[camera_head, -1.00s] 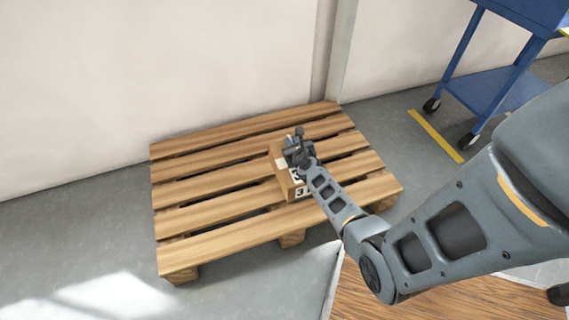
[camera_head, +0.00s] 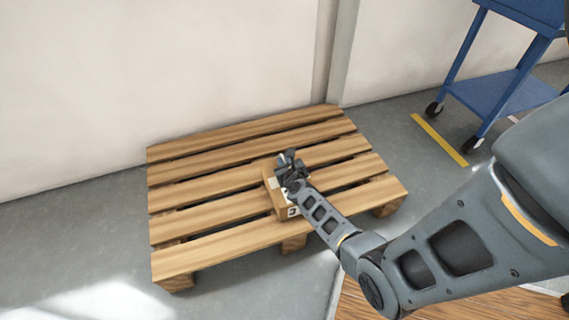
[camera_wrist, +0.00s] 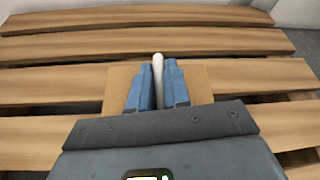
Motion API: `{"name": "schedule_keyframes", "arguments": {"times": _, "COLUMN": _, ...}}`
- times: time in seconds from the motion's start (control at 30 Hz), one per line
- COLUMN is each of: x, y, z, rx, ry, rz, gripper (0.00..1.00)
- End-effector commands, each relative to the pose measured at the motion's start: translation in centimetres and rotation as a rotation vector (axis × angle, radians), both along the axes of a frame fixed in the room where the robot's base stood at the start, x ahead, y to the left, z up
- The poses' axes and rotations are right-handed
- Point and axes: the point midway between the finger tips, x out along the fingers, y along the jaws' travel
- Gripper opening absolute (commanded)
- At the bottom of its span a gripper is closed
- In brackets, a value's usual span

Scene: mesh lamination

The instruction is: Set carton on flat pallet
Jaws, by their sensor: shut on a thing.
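The carton (camera_head: 270,184) is a small brown box with white and black labels on its near side. It is at the slats of the flat wooden pallet (camera_head: 205,214), right of the middle; I cannot tell whether it touches them. My gripper (camera_head: 288,160) is over the carton and hides part of its top. In the wrist view, my gripper's blue fingers (camera_wrist: 158,85) are close together around a thin white upright piece, with the carton's brown top (camera_wrist: 118,84) behind and beside them. The pallet's slats (camera_wrist: 50,85) run across the wrist view.
A white wall (camera_head: 150,70) stands right behind the pallet. A blue wheeled cart (camera_head: 500,95) is at the upper right, beside a yellow floor line (camera_head: 438,140). Bare slats lie left of the carton. Grey floor (camera_head: 85,235) is clear at the left.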

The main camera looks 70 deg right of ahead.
Motion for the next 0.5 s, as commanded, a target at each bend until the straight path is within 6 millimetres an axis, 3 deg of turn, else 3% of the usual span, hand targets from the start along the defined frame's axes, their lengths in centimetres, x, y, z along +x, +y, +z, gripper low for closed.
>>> {"name": "schedule_keyframes", "arguments": {"times": 0.17, "x": 0.04, "y": -0.07, "z": -0.21, "rx": -0.002, "ry": -0.001, "rz": -0.001, "gripper": 0.00}}
{"name": "schedule_keyframes", "arguments": {"times": 0.2, "x": 0.00, "y": -0.02, "z": -0.23, "rx": -0.001, "ry": 0.001, "rz": 0.000, "gripper": 0.19}}
{"name": "schedule_keyframes", "arguments": {"times": 0.43, "x": -0.01, "y": -0.01, "z": -0.18, "rx": 0.000, "ry": 0.000, "rz": 0.000, "gripper": 0.41}}
{"name": "schedule_keyframes", "arguments": {"times": 0.5, "x": -0.01, "y": -0.01, "z": -0.18, "rx": 0.000, "ry": 0.000, "rz": 0.000, "gripper": 0.42}}
